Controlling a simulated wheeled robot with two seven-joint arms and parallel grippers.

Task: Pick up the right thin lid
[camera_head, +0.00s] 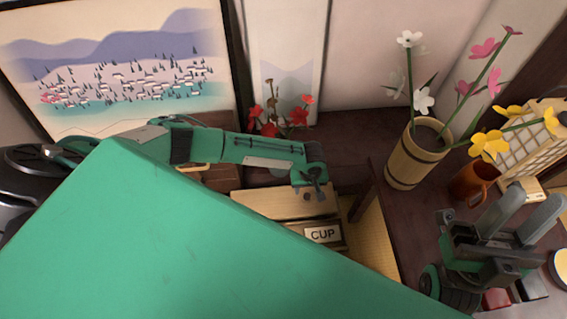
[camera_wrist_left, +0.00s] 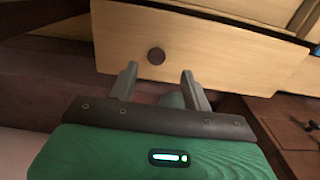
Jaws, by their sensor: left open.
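A thin light-wood lid (camera_head: 262,203) with a small dark round knob (camera_wrist_left: 156,56) lies near the middle of the head view. It also fills much of the left wrist view (camera_wrist_left: 220,58). My left gripper (camera_head: 311,188) is over the lid's right part in the head view. In the left wrist view its two fingers (camera_wrist_left: 160,70) are apart, one on each side below the knob, with nothing held between them. I cannot tell whether they touch the lid. My right gripper (camera_head: 518,215) has its fingers apart and empty, at the right side. My green arm hides much of the lower left.
A wooden box labelled CUP (camera_head: 322,234) is just in front of the lid. A dark table (camera_head: 385,215) at right holds a wooden flower vase (camera_head: 415,158) and an orange-brown cup (camera_head: 470,183). Red flowers (camera_head: 278,118) and a landscape picture (camera_head: 120,65) are behind.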

